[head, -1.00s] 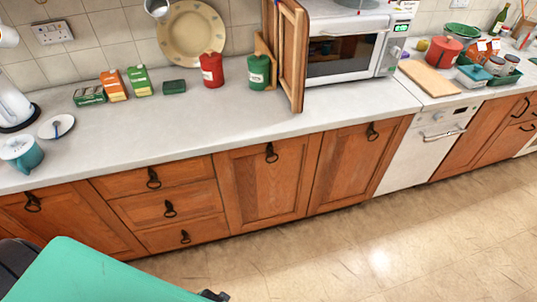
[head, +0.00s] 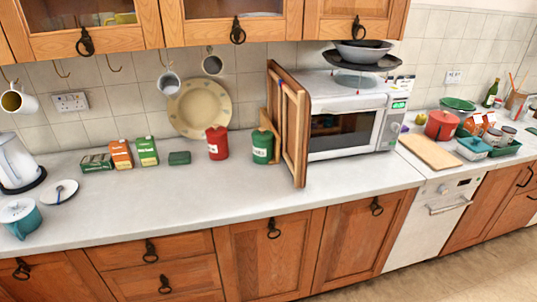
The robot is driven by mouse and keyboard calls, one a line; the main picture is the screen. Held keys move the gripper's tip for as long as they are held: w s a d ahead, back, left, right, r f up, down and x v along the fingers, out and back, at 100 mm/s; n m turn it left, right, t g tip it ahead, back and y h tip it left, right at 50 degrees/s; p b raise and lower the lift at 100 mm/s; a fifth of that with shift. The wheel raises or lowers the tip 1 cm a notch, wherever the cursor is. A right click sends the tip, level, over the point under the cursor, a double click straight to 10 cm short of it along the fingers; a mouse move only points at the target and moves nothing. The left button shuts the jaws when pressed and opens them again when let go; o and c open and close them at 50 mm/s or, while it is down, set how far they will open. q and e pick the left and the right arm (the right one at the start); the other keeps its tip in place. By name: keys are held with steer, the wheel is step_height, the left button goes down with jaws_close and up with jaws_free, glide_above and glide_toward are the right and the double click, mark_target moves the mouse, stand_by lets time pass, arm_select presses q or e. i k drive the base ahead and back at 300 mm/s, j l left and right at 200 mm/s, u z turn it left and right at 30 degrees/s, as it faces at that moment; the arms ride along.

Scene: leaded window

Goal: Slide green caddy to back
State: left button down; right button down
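The green caddy (head: 262,147), a lidded canister with a pale label, stands upright on the pale worktop (head: 200,200). It is to the right of a similar red canister (head: 217,143) with a gap between them. A small wooden board (head: 271,125) stands close behind its right side; I cannot tell if they touch. Some worktop shows between the caddy and the tiled wall behind. Neither of my grippers is in view.
Tall wooden panels (head: 290,125) stand just right of the caddy, beside the microwave (head: 350,120). A plate (head: 200,107) leans on the wall behind the red canister. The worktop in front is clear.

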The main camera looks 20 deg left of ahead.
mark_target(263, 151)
steer(key=i+l+u, duration=0.55)
steer(key=i+l, duration=0.2)
steer(key=i, duration=0.05)
